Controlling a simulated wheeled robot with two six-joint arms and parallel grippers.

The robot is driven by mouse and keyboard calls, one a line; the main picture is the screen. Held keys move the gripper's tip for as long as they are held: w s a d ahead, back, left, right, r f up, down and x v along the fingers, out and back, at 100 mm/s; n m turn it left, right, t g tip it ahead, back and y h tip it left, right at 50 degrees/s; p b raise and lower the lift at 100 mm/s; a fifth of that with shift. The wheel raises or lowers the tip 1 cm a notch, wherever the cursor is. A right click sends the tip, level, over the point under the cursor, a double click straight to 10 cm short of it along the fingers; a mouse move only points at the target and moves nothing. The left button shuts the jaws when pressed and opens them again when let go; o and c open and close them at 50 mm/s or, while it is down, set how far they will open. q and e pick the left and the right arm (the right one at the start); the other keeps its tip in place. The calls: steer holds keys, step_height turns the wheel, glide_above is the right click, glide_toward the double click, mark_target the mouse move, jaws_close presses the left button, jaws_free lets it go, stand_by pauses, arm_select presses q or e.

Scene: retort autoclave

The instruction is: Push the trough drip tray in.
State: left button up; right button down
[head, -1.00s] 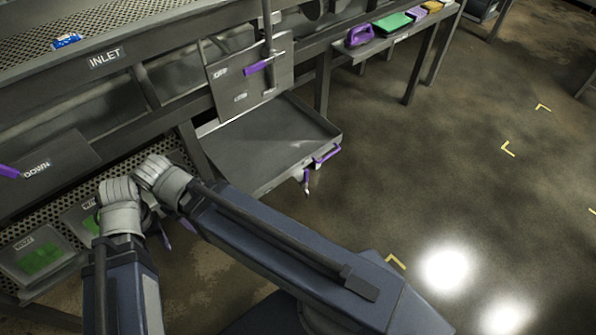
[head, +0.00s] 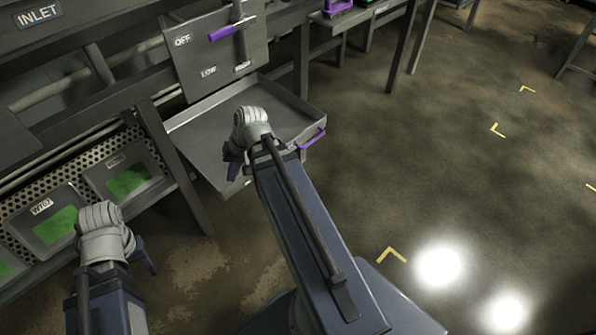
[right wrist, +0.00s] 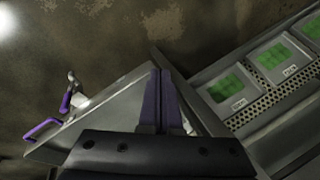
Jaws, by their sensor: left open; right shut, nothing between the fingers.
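The trough drip tray (head: 195,130) is a shallow grey metal tray sticking out from under the frame. Its purple handle (head: 312,138) is on the front edge. In the right wrist view the tray (right wrist: 112,104) lies left of and behind my fingers, with the handle (right wrist: 42,130) at far left. My right gripper (head: 234,168) is shut and empty, over or beside the tray's near side in the head view; contact cannot be told. It shows as purple fingers in the right wrist view (right wrist: 160,98). My left gripper (head: 146,260) is open, low at left, apart from the tray.
A panel (head: 215,55) with a purple lever and labels OFF and LOW stands behind the tray. A frame leg (head: 175,165) is left of the tray. Green-faced boxes (head: 55,225) line the perforated shelf at left. The floor (head: 440,170) at right is clear.

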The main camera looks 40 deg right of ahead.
steer(key=s+d+f+m+t+h+b, duration=0.1)
steer(key=s+d+f+m+t+b, duration=0.25)
steer(key=d, duration=0.65)
steer(key=s+d+f+m+t+h+b, duration=0.1)
steer(key=s+d+f+m+b, duration=0.1)
steer(key=d+f+m+b, duration=0.45)
steer(key=s+d+f+m+t+h+b, duration=0.1)
steer(key=s+d+f+t+b, duration=0.15)
steer(key=d+b, duration=0.65)
steer(key=w+d+f+b, duration=0.3)
steer(key=w+f, duration=0.3)
steer(key=w, duration=0.4)
steer(key=shift+w+d+f+g, duration=0.15)
steer(key=shift+w+f+g, duration=0.05)
steer(key=shift+w+g, duration=0.1)
steer(key=shift+w, duration=0.1)
steer(key=w, duration=2)
steer(key=shift+w, duration=0.1)
steer(key=shift+w+r, duration=0.1)
steer(key=shift+w, duration=0.1)
steer(key=shift+w, duration=0.1)
